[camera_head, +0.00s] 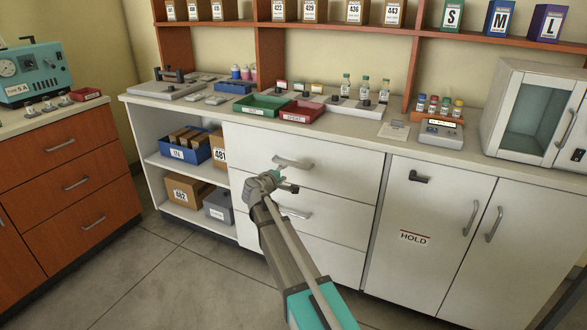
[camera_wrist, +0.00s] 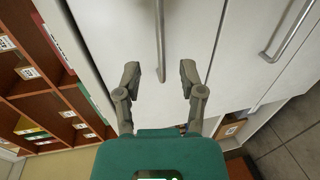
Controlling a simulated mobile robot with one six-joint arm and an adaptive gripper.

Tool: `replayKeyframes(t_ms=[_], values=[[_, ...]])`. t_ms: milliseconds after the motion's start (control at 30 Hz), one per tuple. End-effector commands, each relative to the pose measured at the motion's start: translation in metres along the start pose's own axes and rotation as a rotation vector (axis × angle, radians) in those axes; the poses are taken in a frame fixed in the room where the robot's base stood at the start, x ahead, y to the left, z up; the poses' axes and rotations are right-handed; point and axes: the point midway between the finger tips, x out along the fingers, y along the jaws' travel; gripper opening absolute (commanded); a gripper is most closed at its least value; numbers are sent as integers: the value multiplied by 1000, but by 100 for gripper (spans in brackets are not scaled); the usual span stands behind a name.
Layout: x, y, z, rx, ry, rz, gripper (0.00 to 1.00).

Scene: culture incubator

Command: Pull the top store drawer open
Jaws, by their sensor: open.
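The top store drawer (camera_head: 330,168) is the upper white front in the middle of the counter cabinet, and it looks shut. Its grey bar handle (camera_head: 293,162) shows just above my gripper (camera_head: 286,183). In the wrist view the handle (camera_wrist: 161,40) runs down the picture and ends in the gap between the two fingertips of my gripper (camera_wrist: 160,72). The fingers are open, one on each side of the handle's line, with nothing between them touching. How far the fingertips are from the drawer front is hard to tell.
A second drawer handle (camera_head: 294,212) lies below. Open shelves with a blue bin (camera_head: 190,153) are to the left. A cupboard door marked HOLD (camera_head: 415,238) is to the right. Green (camera_head: 262,107) and red (camera_head: 303,112) trays sit on the counter above. The floor in front is clear.

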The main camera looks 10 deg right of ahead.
Motion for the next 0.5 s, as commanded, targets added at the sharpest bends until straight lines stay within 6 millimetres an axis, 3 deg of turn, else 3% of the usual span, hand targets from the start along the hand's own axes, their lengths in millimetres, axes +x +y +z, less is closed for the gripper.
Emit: replayKeyframes(t_ms=[100, 500], values=[[22, -1, -1, 0, -1, 0, 51], [78, -1, -2, 1, 0, 0, 51]])
